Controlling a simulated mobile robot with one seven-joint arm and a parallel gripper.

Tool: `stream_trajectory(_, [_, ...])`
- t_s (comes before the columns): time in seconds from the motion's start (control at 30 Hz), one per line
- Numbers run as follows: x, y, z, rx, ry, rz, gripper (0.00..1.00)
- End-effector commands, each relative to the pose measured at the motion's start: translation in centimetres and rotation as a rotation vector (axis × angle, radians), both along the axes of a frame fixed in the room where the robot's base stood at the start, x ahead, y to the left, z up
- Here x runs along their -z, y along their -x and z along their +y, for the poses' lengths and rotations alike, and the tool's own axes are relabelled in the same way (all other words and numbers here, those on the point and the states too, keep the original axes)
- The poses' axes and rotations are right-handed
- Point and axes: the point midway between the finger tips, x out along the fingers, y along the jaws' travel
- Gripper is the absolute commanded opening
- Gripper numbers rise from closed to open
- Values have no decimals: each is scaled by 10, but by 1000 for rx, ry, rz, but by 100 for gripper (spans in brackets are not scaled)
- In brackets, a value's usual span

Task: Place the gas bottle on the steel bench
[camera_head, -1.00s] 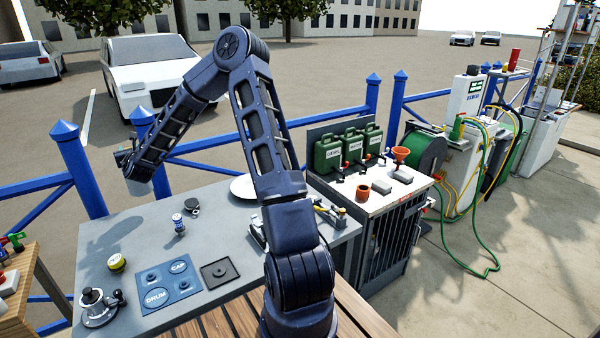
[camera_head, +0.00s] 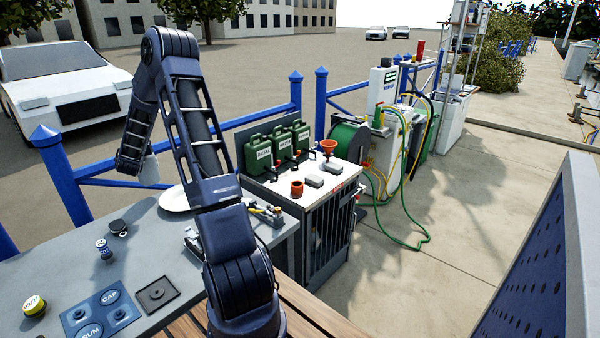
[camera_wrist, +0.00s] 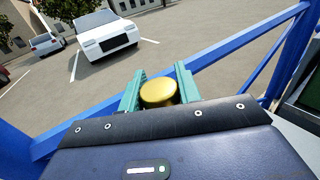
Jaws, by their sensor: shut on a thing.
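My gripper (camera_wrist: 159,92) has teal fingers, shut on a round thing with a gold top, seen end-on in the wrist view. It looks to be the gas bottle (camera_wrist: 158,93); its lower body is hidden. In the head view my arm reaches out beyond the back of the grey bench, with a pale thing (camera_head: 149,172) at its end near the blue railing. The grey bench (camera_head: 140,252), which looks like the steel bench, stands in front of my arm, with bare room between the things on it.
Green jerrycans (camera_head: 258,155) stand on the cabinet to the right. A blue railing (camera_head: 255,125) runs behind.

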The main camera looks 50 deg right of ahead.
Motion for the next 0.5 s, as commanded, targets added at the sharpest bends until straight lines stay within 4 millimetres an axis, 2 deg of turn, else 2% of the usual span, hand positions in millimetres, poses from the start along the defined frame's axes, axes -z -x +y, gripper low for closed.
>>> stream_trajectory(0.03, [-3,2,-20,33,2,-3,0])
stream_trajectory(0.1, [-5,6,-47,76,3,-4,0])
stream_trajectory(0.27, [-10,19,-109,176,1,-4,0])
stream_trajectory(0.5, [-21,47,-198,325,1,-4,0])
